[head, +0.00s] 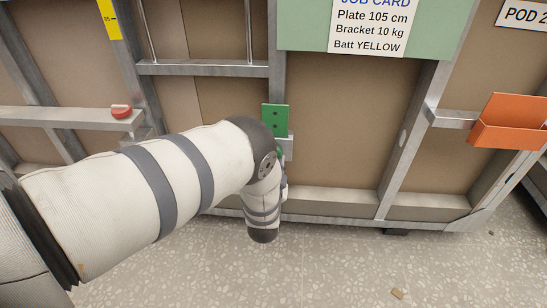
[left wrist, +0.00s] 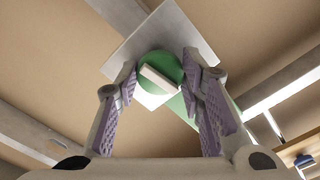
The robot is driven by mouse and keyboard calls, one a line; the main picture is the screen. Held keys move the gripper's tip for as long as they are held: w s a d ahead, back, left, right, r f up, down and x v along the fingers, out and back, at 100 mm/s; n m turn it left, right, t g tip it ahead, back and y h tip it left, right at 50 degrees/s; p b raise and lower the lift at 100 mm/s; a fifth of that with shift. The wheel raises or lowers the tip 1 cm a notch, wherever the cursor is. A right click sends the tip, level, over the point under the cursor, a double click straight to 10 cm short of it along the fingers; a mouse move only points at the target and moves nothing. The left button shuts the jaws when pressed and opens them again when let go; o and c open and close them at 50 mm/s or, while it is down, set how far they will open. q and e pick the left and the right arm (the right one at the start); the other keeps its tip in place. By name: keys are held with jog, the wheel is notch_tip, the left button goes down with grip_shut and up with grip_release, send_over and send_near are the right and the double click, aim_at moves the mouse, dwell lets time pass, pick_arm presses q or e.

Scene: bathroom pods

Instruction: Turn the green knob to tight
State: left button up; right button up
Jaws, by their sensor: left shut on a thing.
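The green knob (left wrist: 160,72) is round, with a pale bar across its face. In the left wrist view the bar slants from upper left to lower right. The knob sits on a light grey metal plate (left wrist: 128,50). My left gripper (left wrist: 161,66) has its two ridged fingers on either side of the knob and is shut on it. In the head view my left wrist hides the gripper and most of the knob, below a green plate (head: 275,119) on the upright post. No tight marking is readable. My right gripper is in neither view.
A red knob (head: 121,111) sits on a rail at the left. An orange holder (head: 508,122) juts out at the right. A job card (head: 370,25) hangs above. The terrazzo floor (head: 340,265) is mostly clear, with a small brown scrap (head: 397,293).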

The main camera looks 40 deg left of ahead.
pick_arm(q)
jog(key=shift+m, duration=0.8)
jog(key=shift+o, duration=0.2)
jog(key=shift+c, duration=0.2)
jog(key=o, duration=1.2)
jog(key=shift+s, duration=0.1)
jog(key=v, duration=1.2)
